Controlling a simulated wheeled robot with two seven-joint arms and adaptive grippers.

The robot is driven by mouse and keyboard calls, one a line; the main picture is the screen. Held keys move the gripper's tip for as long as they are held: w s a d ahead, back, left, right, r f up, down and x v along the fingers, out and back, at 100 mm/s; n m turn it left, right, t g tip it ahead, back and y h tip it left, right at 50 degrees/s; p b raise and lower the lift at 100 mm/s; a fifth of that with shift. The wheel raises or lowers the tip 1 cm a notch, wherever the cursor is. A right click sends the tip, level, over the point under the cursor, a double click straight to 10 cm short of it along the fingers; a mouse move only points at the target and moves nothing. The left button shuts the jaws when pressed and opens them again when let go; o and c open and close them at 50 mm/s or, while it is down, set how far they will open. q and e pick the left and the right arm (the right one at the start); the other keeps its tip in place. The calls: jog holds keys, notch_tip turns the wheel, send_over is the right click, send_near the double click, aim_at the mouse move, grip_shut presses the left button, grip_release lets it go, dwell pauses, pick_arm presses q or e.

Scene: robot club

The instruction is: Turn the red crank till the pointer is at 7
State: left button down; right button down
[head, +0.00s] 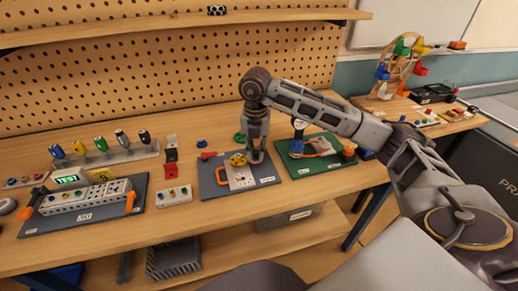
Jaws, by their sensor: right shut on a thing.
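My right gripper (257,157) points straight down at the right back part of a grey board (212,190) on the bench. It is shut on what appears to be the red crank's handle; the fingers hide it, and no red shows between them. Beside the gripper, to its left, is a yellow round part (238,159). A pale plate (241,178) lies in front of it on the board. A pointer and numbers are too small to read. My left gripper is not in view.
The bench front before the grey board is narrow but clear.

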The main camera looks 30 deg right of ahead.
jog(key=shift+w+a+r+m, duration=0.1)
jog(key=shift+w+a+m, duration=0.1)
jog(key=shift+m, duration=0.35)
jog(key=shift+w+a+r+m, duration=0.1)
jog(key=shift+w+a+m, duration=0.05)
jog(key=shift+m, duration=0.4)
jog(key=c, duration=1.3)
grip_release()
jog(key=shift+f, duration=0.15)
jog(key=shift+s, duration=0.1)
jog(key=shift+r, duration=6)
